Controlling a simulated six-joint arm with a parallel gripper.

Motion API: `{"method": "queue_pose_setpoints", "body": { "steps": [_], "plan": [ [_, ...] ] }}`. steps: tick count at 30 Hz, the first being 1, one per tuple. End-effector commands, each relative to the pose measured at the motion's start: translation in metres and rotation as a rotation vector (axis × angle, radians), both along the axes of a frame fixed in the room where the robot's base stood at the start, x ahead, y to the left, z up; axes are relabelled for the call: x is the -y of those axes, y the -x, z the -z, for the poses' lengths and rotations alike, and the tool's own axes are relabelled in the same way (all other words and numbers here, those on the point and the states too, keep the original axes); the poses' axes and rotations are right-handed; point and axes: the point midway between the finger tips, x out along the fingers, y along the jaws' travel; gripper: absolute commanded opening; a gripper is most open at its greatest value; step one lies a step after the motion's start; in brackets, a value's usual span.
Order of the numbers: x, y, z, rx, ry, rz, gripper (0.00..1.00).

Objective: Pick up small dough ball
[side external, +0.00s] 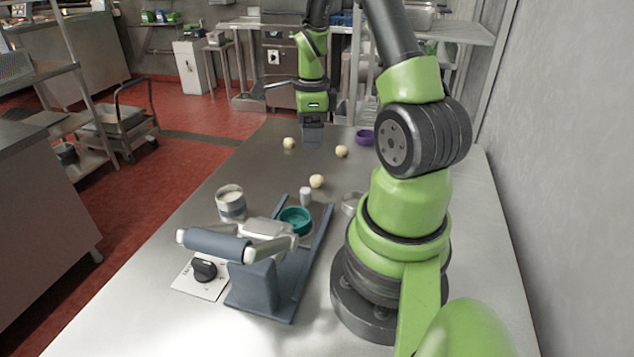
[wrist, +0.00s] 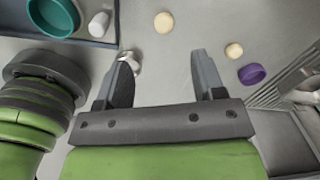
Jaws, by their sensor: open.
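Three pale dough balls lie apart on the metal table in the side view: a left one (side external: 289,143), a right one (side external: 341,151) and a nearer one (side external: 316,181). They look close in size, so I cannot tell which is the small one. My gripper (side external: 312,146) hangs above the table between the left and right balls in that view. In the wrist view my gripper (wrist: 162,56) has its fingers wide apart with nothing held. Two dough balls show beyond the fingers there, one near the top middle (wrist: 164,22) and one to the right (wrist: 234,51).
A purple bowl (side external: 364,137) stands near the right ball. A wall (side external: 560,150) runs along the right.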

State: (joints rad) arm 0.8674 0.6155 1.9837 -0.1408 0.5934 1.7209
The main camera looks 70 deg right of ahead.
Motion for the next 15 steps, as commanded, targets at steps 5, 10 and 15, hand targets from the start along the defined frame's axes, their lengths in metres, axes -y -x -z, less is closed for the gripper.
{"method": "queue_pose_setpoints", "body": {
  "steps": [5, 10, 15],
  "plan": [
    [0.009, 0.01, 0.024, -0.024, -0.023, 0.118, 0.63],
    [0.009, 0.011, 0.049, -0.026, -0.025, 0.12, 0.63],
    [0.009, 0.01, 0.065, -0.024, -0.022, 0.12, 0.63]
  ]
}}
